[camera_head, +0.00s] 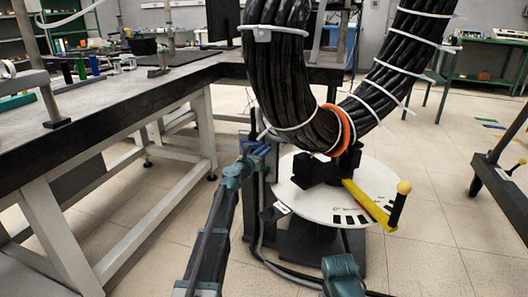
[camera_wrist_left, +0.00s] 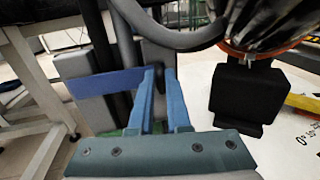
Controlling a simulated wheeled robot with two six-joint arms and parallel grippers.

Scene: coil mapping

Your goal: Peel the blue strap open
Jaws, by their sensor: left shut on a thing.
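The blue strap (camera_wrist_left: 105,82) shows in the left wrist view as a flat dark blue band running left across a grey post (camera_wrist_left: 88,105). Its right end is between the two light blue fingers of my left gripper (camera_wrist_left: 160,88), which is shut on it. In the head view, my left gripper (camera_head: 250,158) is at the grey post (camera_head: 262,190), left of the white round plate. The strap is small there and partly hidden by the fingers. I cannot tell how much of it is loose from the post.
A thick black cable coil (camera_head: 280,85) with white ties and an orange band hangs above the white round plate (camera_head: 320,205). A yellow bar (camera_head: 368,205) with a black handle lies over the plate. A long workbench (camera_head: 130,100) stands left. A grey hose (camera_wrist_left: 165,38) passes close above the fingers.

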